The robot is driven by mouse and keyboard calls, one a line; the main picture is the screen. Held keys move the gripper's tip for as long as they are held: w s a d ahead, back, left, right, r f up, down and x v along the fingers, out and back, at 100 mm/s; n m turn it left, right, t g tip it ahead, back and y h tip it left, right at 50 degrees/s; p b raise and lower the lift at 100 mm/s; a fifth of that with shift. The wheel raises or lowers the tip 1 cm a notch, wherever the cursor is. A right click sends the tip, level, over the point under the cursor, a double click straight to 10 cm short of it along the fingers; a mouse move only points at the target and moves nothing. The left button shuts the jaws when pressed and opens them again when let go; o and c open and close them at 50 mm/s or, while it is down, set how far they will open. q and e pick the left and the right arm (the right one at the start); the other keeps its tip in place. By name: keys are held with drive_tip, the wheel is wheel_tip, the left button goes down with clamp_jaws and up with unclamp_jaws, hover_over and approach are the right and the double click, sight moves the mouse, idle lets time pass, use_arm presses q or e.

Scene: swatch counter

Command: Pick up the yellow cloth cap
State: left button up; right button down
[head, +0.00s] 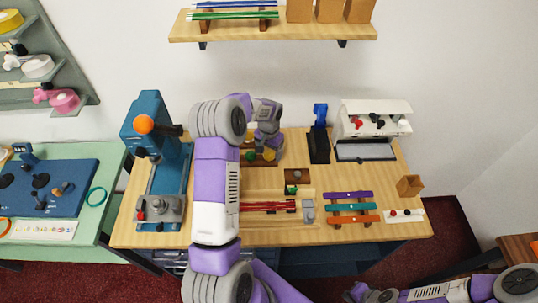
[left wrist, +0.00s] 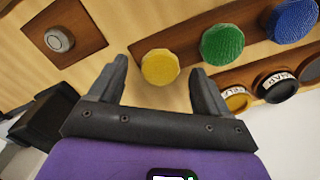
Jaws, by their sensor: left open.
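The yellow cloth cap (left wrist: 160,67) is round and sits at the end of a brown wooden strip (left wrist: 190,54), beside a green cap (left wrist: 222,43) and a blue cap (left wrist: 295,18). In the left wrist view it shows between the tips of my open left gripper (left wrist: 160,70), with a gap on each side. In the head view my left gripper (head: 267,147) points down over the yellow cap (head: 269,155) and partly hides the strip. Nothing is held in it. My right gripper (head: 358,292) is low at the bottom edge, far from the caps; its jaws are unclear.
Labelled jars (left wrist: 278,84) stand in a rack close beside the caps. A brown plate with a round knob (left wrist: 60,39) lies to the other side. A black stand (head: 318,147) and a blue press (head: 157,150) stand on the wooden counter (head: 380,237).

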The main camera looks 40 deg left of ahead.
use_arm(q)
drive_tip(key=c, duration=0.8)
drive_tip(key=shift+r, duration=0.1)
wheel_tip(320, 180, up, 10)
drive_tip(key=shift+f, duration=0.1)
